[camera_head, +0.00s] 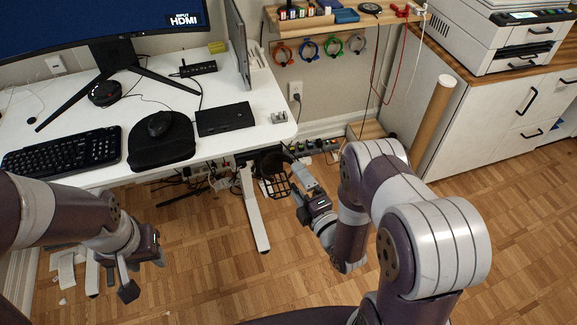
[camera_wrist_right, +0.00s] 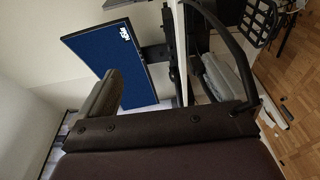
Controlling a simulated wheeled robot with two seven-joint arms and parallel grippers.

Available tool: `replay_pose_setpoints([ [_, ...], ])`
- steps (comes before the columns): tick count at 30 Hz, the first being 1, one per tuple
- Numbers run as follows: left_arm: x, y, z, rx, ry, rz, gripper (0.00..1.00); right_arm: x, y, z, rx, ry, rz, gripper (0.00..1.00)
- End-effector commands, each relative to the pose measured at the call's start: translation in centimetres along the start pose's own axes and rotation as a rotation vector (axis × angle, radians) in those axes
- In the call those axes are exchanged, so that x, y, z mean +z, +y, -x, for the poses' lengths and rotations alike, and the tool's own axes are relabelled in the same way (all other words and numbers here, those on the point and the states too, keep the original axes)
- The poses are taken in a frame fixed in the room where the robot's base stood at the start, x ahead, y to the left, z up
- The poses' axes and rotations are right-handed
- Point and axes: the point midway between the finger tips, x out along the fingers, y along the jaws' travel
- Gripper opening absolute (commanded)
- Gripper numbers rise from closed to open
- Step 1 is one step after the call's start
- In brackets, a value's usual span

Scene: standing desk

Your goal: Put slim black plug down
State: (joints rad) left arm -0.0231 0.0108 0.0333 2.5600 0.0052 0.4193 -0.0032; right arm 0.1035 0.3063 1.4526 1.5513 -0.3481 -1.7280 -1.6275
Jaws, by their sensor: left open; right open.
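I cannot make out the slim black plug for certain in either view. A power strip (camera_head: 316,147) with plugs lies by the wall behind the desk's right end, too small to tell the plugs apart. My right gripper (camera_head: 296,186) is open near the desk's right leg, above the floor, beside a black mesh basket (camera_head: 273,174). In the right wrist view its two fingers (camera_wrist_right: 160,88) stand wide apart with nothing seen held between them. A black cord (camera_wrist_right: 236,45) arcs past the right-hand finger there. My left gripper (camera_head: 119,280) is open and empty, low in front of the desk.
The white desk (camera_head: 225,92) carries a keyboard (camera_head: 62,149), a mouse on a black case (camera_head: 163,145), a black box (camera_head: 225,118) and a monitor (camera_head: 90,25). Cables hang under it. A cardboard tube (camera_head: 433,125) stands by the white cabinet (camera_head: 480,110). Parquet floor lies open in front.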

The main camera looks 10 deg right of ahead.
Motion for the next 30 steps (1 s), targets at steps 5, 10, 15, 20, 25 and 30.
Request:
replay_pose_setpoints([
  [5, 0.0, 0.0, 0.0, 0.0, 0.0, 0.0, 0.43, 0.0, 0.0, 1.1, 0.001, 0.0, 0.001, 1.0],
  [10, 0.0, 0.0, 0.0, 0.0, 0.0, 0.0, 0.43, 0.0, 0.0, 1.1, 0.002, 0.0, 0.001, 1.0],
  [15, 0.0, 0.0, 0.0, 0.0, 0.0, 0.0, 0.43, 0.0, 0.0, 1.1, 0.001, 0.0, 0.001, 0.51],
  [20, 0.0, 0.0, 0.0, 0.0, 0.0, 0.0, 0.43, 0.0, 0.0, 1.1, 0.001, 0.0, 0.0, 0.0],
  [25, 0.0, 0.0, 0.0, 0.0, 0.0, 0.0, 0.43, 0.1, 0.0, 1.1, 0.001, -0.002, 0.0, 0.0],
  [30, 0.0, 0.0, 0.0, 0.0, 0.0, 0.0, 0.43, 3.4, 0.9, 1.3, 0.005, -0.087, 0.002, 0.0],
])
